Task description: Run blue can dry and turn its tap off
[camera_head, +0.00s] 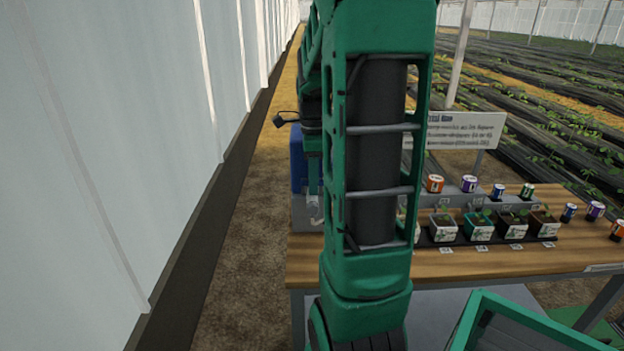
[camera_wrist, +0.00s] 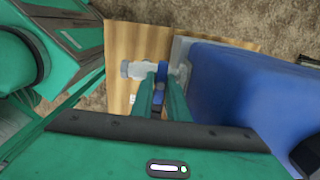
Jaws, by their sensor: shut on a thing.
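The blue can (camera_wrist: 235,90) fills the right of the wrist view. In the head view only a narrow strip of the blue can (camera_head: 298,160) shows left of my arm. Its pale tap (camera_wrist: 138,70) sticks out from the can in the wrist view, with a blue part (camera_wrist: 162,70) at my fingertips. My gripper (camera_wrist: 160,82) is shut on this blue part, which looks like the tap's handle. The tap's turn angle and any flow cannot be told. My arm hides the gripper in the head view.
A wooden bench (camera_head: 465,263) carries a row of potted seedlings (camera_head: 480,226) and several small labelled cans (camera_head: 469,184) right of my arm. A sign (camera_head: 465,130) stands behind. A greenhouse wall (camera_head: 120,150) runs along the left, with bare floor (camera_head: 235,240) beside it.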

